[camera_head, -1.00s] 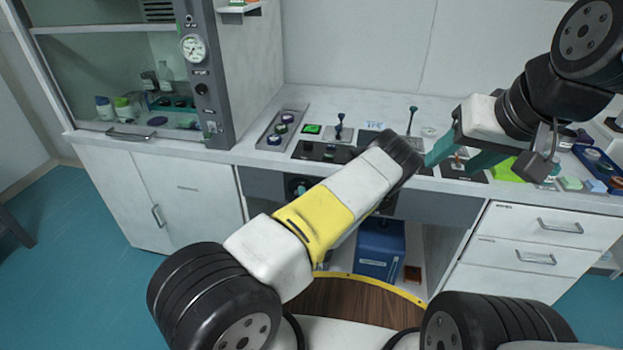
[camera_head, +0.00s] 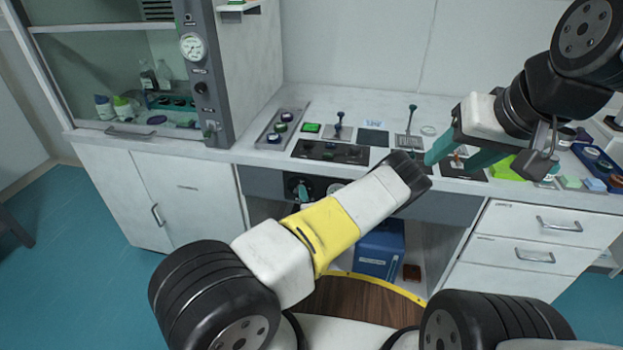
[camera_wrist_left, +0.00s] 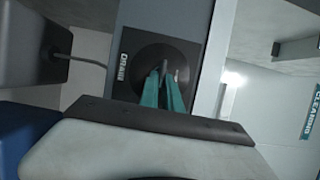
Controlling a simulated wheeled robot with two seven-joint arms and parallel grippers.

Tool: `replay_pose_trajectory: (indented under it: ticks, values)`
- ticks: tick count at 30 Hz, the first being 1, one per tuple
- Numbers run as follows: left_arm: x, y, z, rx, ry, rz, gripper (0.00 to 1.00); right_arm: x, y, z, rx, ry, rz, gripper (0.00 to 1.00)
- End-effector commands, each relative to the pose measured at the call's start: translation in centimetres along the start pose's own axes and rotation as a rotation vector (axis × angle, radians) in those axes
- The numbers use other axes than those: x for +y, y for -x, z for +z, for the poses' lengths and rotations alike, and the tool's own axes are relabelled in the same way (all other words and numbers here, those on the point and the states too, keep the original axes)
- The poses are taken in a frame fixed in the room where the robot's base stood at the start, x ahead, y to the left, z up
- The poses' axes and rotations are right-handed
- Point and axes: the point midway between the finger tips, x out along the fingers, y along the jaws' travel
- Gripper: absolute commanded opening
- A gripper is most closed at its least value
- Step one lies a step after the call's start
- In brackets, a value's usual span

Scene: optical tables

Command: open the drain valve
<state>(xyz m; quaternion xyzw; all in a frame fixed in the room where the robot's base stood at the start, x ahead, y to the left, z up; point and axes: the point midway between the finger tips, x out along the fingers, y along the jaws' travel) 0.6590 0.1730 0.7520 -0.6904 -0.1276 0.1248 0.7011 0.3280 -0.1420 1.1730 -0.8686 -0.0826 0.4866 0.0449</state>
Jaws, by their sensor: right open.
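The drain valve is a round dark dial (camera_wrist_left: 180,75) on a black plate marked DRAIN in the left wrist view. In the head view it is on the bench's front panel (camera_head: 291,187), partly covered. My left gripper (camera_wrist_left: 165,78) has its teal fingertips at the dial, on either side of its thin handle. Whether they press on the handle cannot be told. Its fingertips also show at the dial in the head view (camera_head: 302,190), while my left arm hides most of the gripper. My right gripper (camera_head: 459,158) is open above the counter's right part.
A blue container (camera_head: 380,250) stands in the open space under the bench. Switch panels and small levers (camera_head: 339,127) line the counter (camera_head: 365,106). A lime-green block (camera_head: 506,170) and blue tray (camera_head: 603,172) lie at right. A fume hood (camera_head: 205,75) stands at left.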

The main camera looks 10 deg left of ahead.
Motion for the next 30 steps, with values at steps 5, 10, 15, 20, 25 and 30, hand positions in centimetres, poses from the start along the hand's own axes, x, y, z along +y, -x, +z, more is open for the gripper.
replay_pose_trajectory:
  ticks: [5,10,15,20,25,30]
  values:
    - [0.1,0.0,-0.1,0.002,0.000,0.001,0.29,0.0,0.0,0.0,0.000,0.000,0.000,0.52]
    - [0.0,0.0,-0.1,0.001,0.000,0.001,0.29,0.0,0.0,0.0,0.000,0.000,0.000,0.52]
    - [0.1,0.6,-0.1,0.002,0.000,0.003,0.29,0.0,0.0,0.0,0.000,0.000,0.000,0.52]
    - [0.1,3.1,-0.1,0.004,-0.003,0.003,0.29,0.0,0.0,0.0,0.000,0.000,0.000,0.52]
    - [0.1,6.0,-0.1,0.002,-0.002,0.003,0.29,0.0,0.0,0.0,0.000,0.000,0.000,0.52]
    - [0.1,7.6,-0.1,0.002,-0.001,0.002,0.29,0.0,0.0,0.0,0.000,0.000,0.000,0.52]
